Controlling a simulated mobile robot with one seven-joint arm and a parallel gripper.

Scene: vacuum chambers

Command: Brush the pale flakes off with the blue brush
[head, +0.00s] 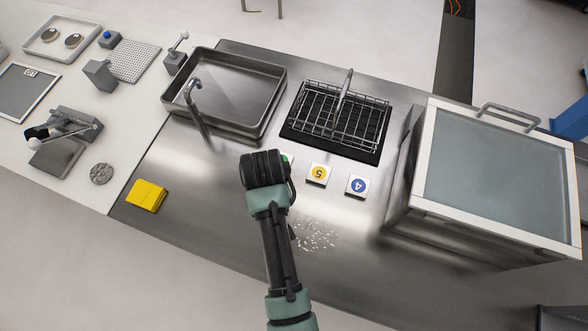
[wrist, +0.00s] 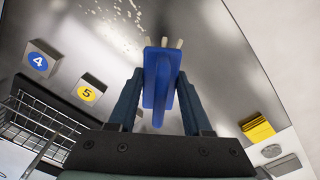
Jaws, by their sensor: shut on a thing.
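The blue brush (wrist: 157,96) is held between the two fingers of my gripper (wrist: 160,80) in the wrist view, its pale bristle tufts pointing to the top of that picture. The pale flakes (head: 317,236) lie scattered on the steel counter, just right of my arm in the head view. In the wrist view the flakes (wrist: 112,28) lie beyond the brush, to its upper left. Whether the bristles touch the counter is unclear. In the head view my arm hides the gripper and the brush.
On the steel counter (head: 215,225) stand a yellow block (head: 146,195), number blocks 5 (head: 317,174) and 4 (head: 357,186), a sink basin (head: 225,90), a wire rack (head: 340,115) and a large glass-topped chamber (head: 500,180). The counter's front middle is mostly clear.

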